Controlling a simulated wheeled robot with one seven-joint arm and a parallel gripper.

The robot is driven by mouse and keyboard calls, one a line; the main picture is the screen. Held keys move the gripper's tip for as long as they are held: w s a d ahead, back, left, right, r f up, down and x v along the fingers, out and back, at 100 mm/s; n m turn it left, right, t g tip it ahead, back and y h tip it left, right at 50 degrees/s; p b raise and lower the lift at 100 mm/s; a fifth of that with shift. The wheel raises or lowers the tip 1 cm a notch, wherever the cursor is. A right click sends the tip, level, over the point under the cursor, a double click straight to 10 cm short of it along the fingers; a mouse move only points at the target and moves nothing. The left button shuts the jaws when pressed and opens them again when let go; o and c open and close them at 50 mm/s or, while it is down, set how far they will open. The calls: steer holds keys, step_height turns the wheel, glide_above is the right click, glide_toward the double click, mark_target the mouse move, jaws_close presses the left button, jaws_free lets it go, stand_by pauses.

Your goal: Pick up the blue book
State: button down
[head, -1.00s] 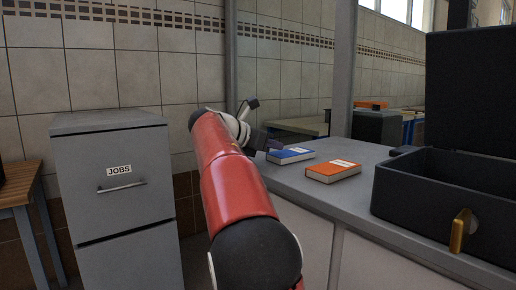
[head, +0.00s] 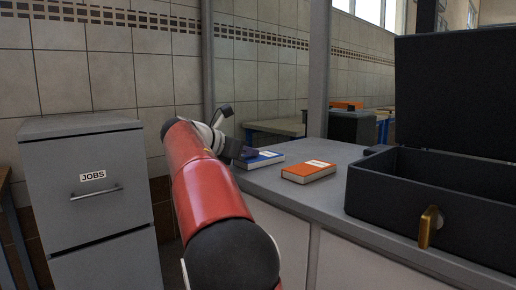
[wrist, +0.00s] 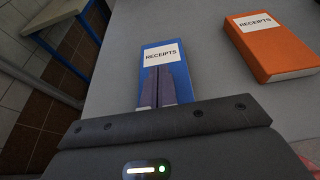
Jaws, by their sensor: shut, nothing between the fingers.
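The blue book (head: 266,157) lies flat on the grey counter near its left end, with a white label. In the wrist view the blue book (wrist: 183,76) shows a label reading RECEIPTS. My gripper (wrist: 158,72) is shut and empty, its two dark fingers together over the middle of the book and covering part of its cover. I cannot tell whether the fingertips touch the cover. In the head view my gripper (head: 248,154) is at the book's left side, partly in front of it.
An orange book (head: 309,172) lies to the right of the blue one, with a gap between. A black open case (head: 385,205) with a brass latch stands further right on the counter. A grey filing cabinet (head: 88,215) labelled JOBS stands at the left, apart from the counter.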

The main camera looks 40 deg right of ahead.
steer(key=a+f+p, duration=0.1)
steer(key=a+p, duration=0.2)
steer(key=a, duration=0.6)
steer(key=shift+s+a, duration=0.15)
steer(key=shift+a, duration=0.2)
steer(key=shift+r+p, duration=0.75)
